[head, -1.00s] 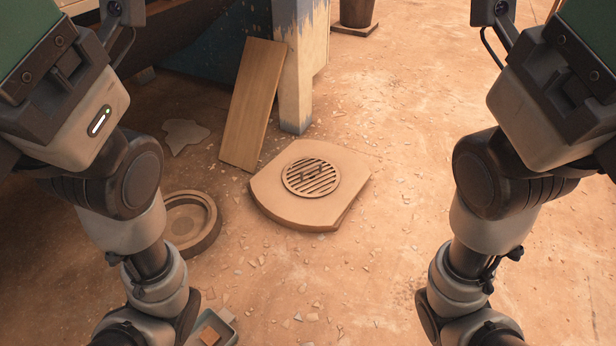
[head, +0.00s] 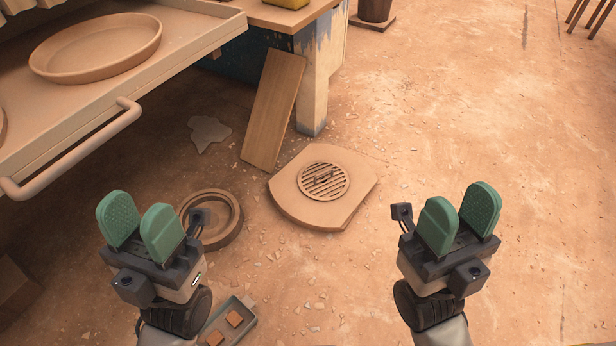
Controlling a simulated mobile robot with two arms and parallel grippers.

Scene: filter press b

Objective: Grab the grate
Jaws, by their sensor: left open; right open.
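The grate (head: 324,181) is a round, slotted tan disc with a small raised handle at its middle. It sits in a tan slab (head: 296,205) with two curved sides, on the floor at the picture's centre. My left gripper (head: 138,222) has green finger pads; it is open and empty, left of the slab and apart from it. My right gripper (head: 460,217) is also open and empty, right of the slab and apart from it. Nothing hides the grate.
A round tan dish (head: 231,236) lies behind my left gripper. A grey tray (head: 247,321) with brown pieces sits at the bottom. A wooden board (head: 273,110) leans on a table leg (head: 313,95). A drawer with a handle (head: 80,155) juts in upper left. The right floor is mostly clear.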

